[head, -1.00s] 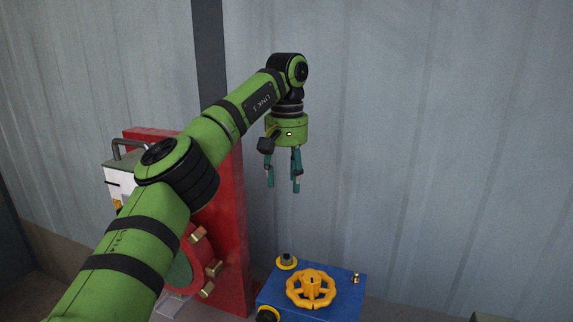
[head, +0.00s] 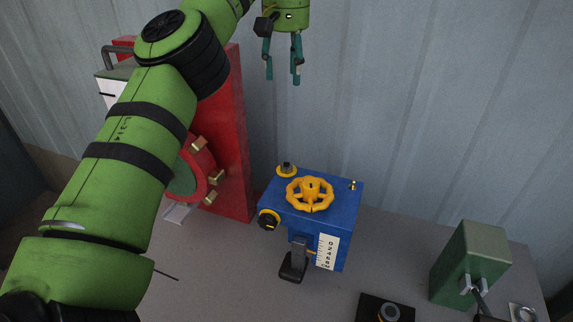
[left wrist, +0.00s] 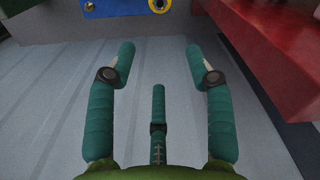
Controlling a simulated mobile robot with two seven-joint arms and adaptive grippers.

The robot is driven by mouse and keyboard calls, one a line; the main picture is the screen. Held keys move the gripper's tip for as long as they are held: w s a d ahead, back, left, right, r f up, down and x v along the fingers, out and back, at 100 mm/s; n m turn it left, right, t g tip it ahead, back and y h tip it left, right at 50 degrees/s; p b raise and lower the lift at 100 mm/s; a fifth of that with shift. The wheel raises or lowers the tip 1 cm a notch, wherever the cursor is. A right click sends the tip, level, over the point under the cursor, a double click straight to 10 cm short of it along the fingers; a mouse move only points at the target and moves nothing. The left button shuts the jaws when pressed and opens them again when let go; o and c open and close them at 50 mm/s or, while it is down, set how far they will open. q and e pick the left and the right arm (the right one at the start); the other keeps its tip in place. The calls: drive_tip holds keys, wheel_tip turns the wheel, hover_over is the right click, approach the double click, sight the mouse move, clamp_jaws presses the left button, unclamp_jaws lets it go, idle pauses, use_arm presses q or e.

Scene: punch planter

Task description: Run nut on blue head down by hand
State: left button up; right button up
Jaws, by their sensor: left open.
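The blue head (head: 343,207) is a box on the bench in the head view, with a yellow handwheel (head: 310,194) on top. A small brass fitting (head: 353,186) is at the back right; I cannot tell for sure which part is the nut. My left gripper (head: 282,80) hangs fingers down, open and empty, well above the head's back left corner. In the left wrist view, its teal fingers (left wrist: 160,48) are spread, and part of the blue head (left wrist: 113,8) shows at the top edge.
A red machine frame (head: 235,150) stands left of the blue head, close to my left arm. A green block (head: 475,255) and a black plate with a ring (head: 367,310) are at the right and front. A grey corrugated wall (head: 440,110) stands behind.

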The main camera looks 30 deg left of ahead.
use_arm(q)
drive_tip(key=n, duration=0.2)
drive_tip(key=n+p, duration=0.2)
drive_tip(key=n, duration=3.1)
hover_over(286, 165)
wheel_tip(286, 165, down, 17)
drive_tip(key=shift+w+r, duration=0.1)
drive_tip(key=shift+w, duration=0.05)
drive_tip(key=shift+f+n, duration=0.5)
wheel_tip(286, 165, down, 6)
drive_tip(key=shift+r+p, duration=0.2)
drive_tip(key=shift+p, duration=0.9)
drive_tip(key=shift+f, duration=0.4)
drive_tip(key=shift+r, duration=0.1)
clamp_jaws()
